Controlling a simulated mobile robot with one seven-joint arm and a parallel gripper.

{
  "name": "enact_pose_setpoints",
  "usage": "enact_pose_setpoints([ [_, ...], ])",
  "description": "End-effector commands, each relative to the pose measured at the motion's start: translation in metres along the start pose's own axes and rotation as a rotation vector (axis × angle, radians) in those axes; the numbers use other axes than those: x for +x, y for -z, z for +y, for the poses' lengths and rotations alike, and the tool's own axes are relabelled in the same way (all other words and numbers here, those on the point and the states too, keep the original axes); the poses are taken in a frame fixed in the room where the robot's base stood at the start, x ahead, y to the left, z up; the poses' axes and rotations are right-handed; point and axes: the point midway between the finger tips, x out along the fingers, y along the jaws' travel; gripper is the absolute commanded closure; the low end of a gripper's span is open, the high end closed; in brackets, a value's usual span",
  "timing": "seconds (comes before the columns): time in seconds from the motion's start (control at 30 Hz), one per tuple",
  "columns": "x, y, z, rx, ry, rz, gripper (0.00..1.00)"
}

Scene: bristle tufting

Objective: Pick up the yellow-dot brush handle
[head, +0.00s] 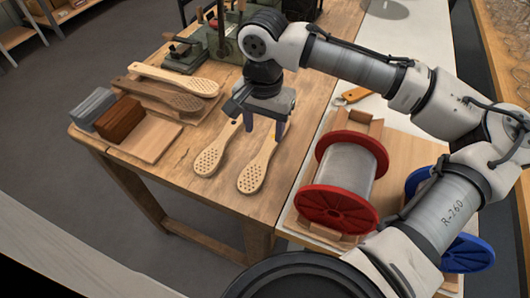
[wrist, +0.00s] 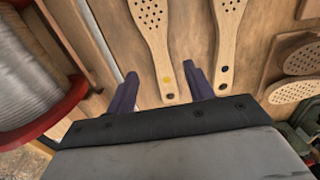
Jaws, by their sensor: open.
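The yellow-dot brush handle (wrist: 161,52) is pale wood with a perforated head. In the wrist view its narrow end, with a yellow dot and a dark spot, lies between my gripper's fingers (wrist: 163,76), with space on both sides. In the head view it is the right one of two pale brushes (head: 254,173) on the table, its narrow end hidden under my gripper (head: 264,129). My gripper is open and empty, pointing down over it. The other pale brush (head: 212,154) lies to its left; in the wrist view it is on the right with a dark dot (wrist: 227,40).
A red-flanged wire spool (head: 345,180) stands right of the brushes. At left, a pale brush (head: 175,79) and a brown brush (head: 160,95) rest on a wooden rack, near brown (head: 119,120) and grey (head: 93,107) bristle blocks. The table in front of the brushes is clear.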

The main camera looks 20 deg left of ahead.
Motion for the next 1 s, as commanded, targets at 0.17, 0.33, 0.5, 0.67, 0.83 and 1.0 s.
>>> enact_pose_setpoints([
  [0.17,0.023,0.000,0.000,0.000,0.001,0.000,0.47],
  [0.33,0.034,-0.001,0.000,0.000,0.000,0.000,0.47],
  [0.5,0.059,-0.003,0.002,0.000,-0.002,0.000,0.47],
  [0.67,0.076,-0.002,0.001,0.000,0.000,0.001,0.47],
  [0.83,0.079,-0.002,0.001,-0.001,0.001,0.002,0.47],
  [1.0,0.079,-0.002,0.001,-0.001,0.001,0.001,0.59],
])
